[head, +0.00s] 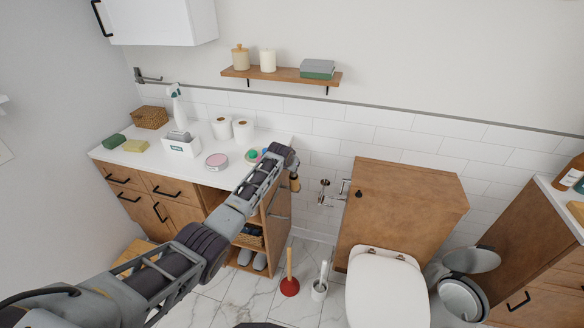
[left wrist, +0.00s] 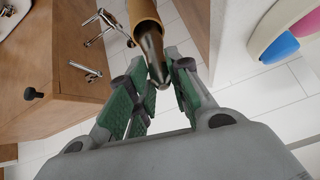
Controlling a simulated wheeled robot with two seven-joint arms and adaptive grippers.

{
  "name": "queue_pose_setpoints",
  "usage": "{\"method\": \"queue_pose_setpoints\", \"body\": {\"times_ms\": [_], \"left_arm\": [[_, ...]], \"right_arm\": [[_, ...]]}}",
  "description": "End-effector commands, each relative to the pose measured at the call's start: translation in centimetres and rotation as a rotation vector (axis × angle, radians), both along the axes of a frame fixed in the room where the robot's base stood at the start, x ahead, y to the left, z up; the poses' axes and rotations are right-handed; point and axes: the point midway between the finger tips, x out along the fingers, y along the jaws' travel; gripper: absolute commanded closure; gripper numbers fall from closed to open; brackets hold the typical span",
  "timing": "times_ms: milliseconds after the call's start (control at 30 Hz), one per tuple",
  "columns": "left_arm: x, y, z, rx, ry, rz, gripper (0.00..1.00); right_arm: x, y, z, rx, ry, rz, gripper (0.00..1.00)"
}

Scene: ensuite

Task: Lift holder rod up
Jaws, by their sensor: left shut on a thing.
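My left gripper (head: 292,168) is beside the right end of the counter, to the left of the toilet paper holder's chrome brackets (head: 325,187). The left wrist view shows its green-padded fingers (left wrist: 160,78) shut on the metal holder rod (left wrist: 152,46). A brown tube (left wrist: 146,12), looking like an empty cardboard core, sits around the rod; it shows below the gripper in the head view (head: 295,184). The rod appears clear of the brackets, which also show in the left wrist view (left wrist: 97,28). The rod's far end is hidden. My right gripper is not in view.
The counter (head: 110,154) holds two white paper rolls (head: 232,129), a spray bottle (head: 177,105) and a basket (head: 150,117). A wooden cistern box (head: 405,205) and toilet (head: 385,290) stand right. A plunger (head: 289,285) and brush (head: 320,288) stand below.

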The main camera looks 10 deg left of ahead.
Motion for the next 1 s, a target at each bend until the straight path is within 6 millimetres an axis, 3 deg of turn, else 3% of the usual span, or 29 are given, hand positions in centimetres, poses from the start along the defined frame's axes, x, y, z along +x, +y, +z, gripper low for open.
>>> {"method": "queue_pose_setpoints", "body": {"times_ms": [67,100,267,1000], "left_arm": [[0.14,0.12,0.25,0.001,-0.007,0.001,1.00],[0.15,0.12,0.25,0.001,-0.006,0.001,0.79],[0.09,0.12,0.16,0.001,-0.003,0.001,0.58],[-0.65,0.11,0.76,0.001,-0.001,0.001,0.58]], "right_arm": [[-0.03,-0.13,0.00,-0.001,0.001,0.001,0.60],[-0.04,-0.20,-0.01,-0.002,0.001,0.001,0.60],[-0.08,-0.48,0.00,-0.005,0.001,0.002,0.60],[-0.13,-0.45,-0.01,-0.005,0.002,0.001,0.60]]}}
